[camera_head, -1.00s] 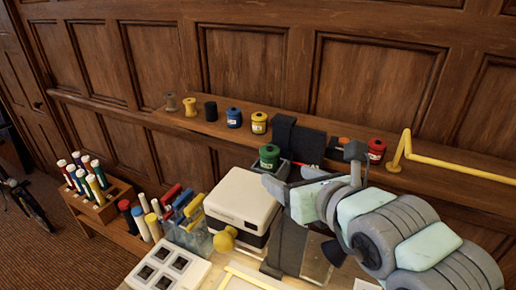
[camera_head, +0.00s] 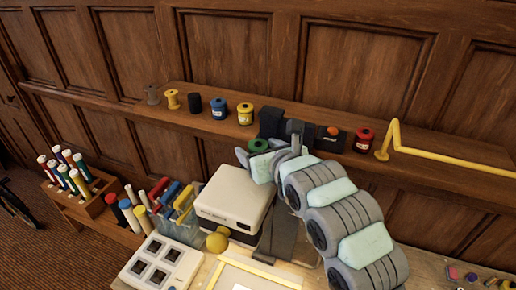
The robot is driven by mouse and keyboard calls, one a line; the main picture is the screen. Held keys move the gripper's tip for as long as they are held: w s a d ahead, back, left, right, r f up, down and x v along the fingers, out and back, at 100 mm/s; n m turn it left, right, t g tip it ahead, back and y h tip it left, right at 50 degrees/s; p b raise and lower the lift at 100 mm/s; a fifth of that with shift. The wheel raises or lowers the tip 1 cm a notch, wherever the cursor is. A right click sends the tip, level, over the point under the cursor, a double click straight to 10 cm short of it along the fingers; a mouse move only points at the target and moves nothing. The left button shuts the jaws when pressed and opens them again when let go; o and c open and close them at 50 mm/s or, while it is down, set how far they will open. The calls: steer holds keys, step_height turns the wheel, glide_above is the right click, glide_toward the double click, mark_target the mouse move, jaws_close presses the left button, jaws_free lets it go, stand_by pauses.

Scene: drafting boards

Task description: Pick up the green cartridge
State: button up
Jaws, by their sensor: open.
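The green cartridge (camera_head: 258,144) is at the middle of the view, behind the white boxy machine and in front of the wall shelf. Only its top shows; my gripper hides its lower part. My gripper (camera_head: 251,160), at the left end of my grey and pale-green arm, is open and right in front of the cartridge. I cannot tell whether the fingers are around the cartridge or only in front of it.
The white machine (camera_head: 234,200) with a yellow knob stands just left of my gripper. The shelf (camera_head: 180,112) behind holds several spools, a blue jar (camera_head: 218,109), a yellow jar (camera_head: 245,114), a red jar (camera_head: 363,141) and dark blocks. A yellow bent rail (camera_head: 440,155) is at right.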

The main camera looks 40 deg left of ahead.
steer(key=shift+w+a+f, duration=0.15)
steer(key=shift+a+f, duration=0.05)
steer(key=shift+a, duration=0.1)
steer(key=shift+c, duration=0.2)
steer(key=c, duration=1.4)
